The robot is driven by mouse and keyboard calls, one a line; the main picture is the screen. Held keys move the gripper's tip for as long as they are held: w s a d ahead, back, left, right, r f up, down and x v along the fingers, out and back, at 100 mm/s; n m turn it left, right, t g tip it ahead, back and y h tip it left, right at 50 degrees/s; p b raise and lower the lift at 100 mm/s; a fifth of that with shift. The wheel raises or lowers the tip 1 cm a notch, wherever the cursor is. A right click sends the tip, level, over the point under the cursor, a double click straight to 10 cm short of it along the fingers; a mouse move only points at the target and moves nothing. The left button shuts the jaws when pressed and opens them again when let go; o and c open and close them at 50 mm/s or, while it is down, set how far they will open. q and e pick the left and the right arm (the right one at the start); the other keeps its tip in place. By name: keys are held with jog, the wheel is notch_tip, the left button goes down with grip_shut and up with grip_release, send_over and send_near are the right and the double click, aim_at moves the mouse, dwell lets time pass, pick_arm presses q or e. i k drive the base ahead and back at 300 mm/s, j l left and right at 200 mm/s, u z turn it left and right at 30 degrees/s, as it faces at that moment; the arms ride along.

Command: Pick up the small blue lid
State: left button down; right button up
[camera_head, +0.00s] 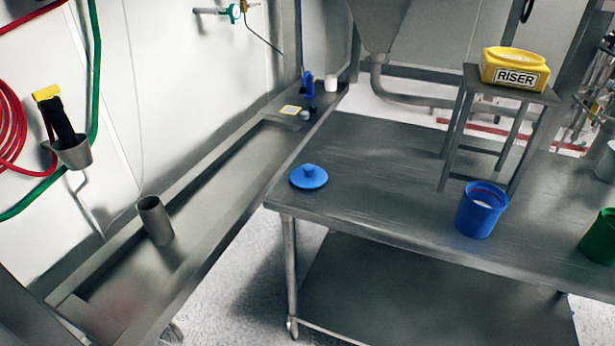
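The small blue lid (309,177) lies on the steel table (390,155), close to the table's left front corner. It is round with a knob on top, and the knob faces up. An open blue container (481,210) with pale contents stands upright on the same table, to the right of the lid near the front edge. Neither of my grippers shows in the head view.
A metal riser stand (512,90) bears a yellow container (515,68) marked RISER. A green container (600,238) stands at the right edge. A grey cup (155,219) stands on the long side bench (215,185). The table around the lid is clear.

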aim_at(306, 176)
jog(key=i+l, duration=0.15)
jog(key=i+l+u, duration=0.45)
jog(key=l+u, duration=0.25)
